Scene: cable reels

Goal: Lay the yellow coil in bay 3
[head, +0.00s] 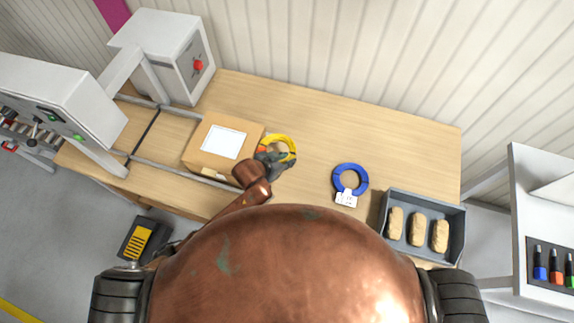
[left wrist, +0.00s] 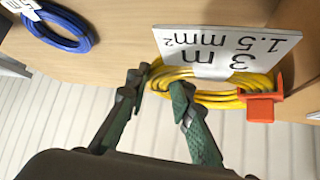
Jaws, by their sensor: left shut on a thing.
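The yellow coil (head: 281,138) lies against or just above the table beside the cardboard box in the head view; which one I cannot tell. In the left wrist view the yellow coil (left wrist: 215,98) has an orange clip (left wrist: 262,105) and a white label (left wrist: 225,48) reading 3 m, 1.5 mm². My left gripper (head: 271,157) is shut on the coil's near side; its two fingers (left wrist: 163,82) straddle the yellow strands in the left wrist view. My right gripper is not in view. No bay marked 3 can be made out.
A blue coil (head: 363,178) with a white tag lies right of the yellow one. A grey tray (head: 387,205) with three tan packages sits at the table's right. The cardboard box (head: 205,160) stands left. The table's back middle is clear.

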